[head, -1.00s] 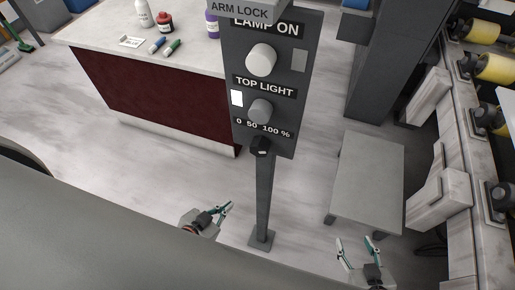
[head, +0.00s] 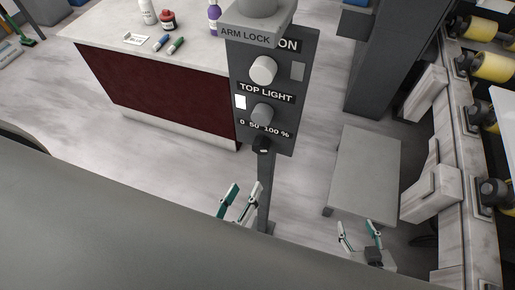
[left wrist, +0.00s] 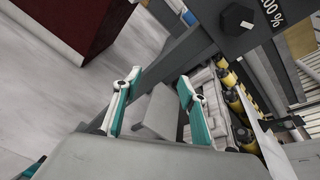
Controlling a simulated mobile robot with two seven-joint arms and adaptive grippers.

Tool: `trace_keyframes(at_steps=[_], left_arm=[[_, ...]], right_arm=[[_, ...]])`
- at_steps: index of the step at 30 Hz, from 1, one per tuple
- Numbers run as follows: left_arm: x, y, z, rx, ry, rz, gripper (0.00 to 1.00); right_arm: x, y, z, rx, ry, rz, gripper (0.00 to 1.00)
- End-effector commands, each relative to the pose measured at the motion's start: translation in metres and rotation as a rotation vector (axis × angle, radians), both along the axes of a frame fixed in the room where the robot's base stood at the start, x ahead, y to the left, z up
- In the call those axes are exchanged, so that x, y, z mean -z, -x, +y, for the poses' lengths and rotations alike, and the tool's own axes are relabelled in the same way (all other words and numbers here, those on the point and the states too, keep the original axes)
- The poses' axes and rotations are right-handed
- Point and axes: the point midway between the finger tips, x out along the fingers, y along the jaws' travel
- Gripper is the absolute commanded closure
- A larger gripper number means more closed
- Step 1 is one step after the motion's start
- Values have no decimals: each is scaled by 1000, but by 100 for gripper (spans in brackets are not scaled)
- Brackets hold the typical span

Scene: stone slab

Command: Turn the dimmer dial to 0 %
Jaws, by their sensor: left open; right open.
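The dimmer dial is a small black knob (head: 262,145) at the bottom of a dark grey control panel (head: 303,100), under the "0 50 100 %" scale. My right gripper (head: 357,233) is open and empty at the lower right, by the grey bench.
Above the dial are the top light knob (head: 262,114), a pale knob (head: 263,70) and an arm lock box (head: 250,36). A thin post (head: 264,190) carries the panel. A grey bench (head: 365,170) stands right; a white-topped counter (head: 110,30) stands behind left.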

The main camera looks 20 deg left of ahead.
Motion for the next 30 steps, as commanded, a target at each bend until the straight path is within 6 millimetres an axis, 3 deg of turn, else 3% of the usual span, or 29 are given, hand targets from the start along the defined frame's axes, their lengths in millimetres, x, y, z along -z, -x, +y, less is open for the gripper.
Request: trace_keyframes(at_steps=[1,3,6,9,14,24,30], left_arm=[[-26,5,-5,30,-118,-62,58],[-56,10,-9,56,-267,-142,58],[-88,18,-14,71,-421,-230,58],[-106,23,-17,73,-508,-281,58],[-115,17,-18,72,-546,-304,58],[-115,-34,-20,71,-543,-303,58],[-113,-51,-20,73,-542,-299,58]], right_arm=[[-6,-1,0,0,-1,-2,49],[-10,-1,0,0,-1,-2,49],[-13,-1,0,0,0,-3,49],[-15,-1,0,0,0,-4,49],[-17,-1,0,0,0,-4,49],[-29,-1,0,0,0,-3,49],[-24,2,-6,7,11,10,49]])
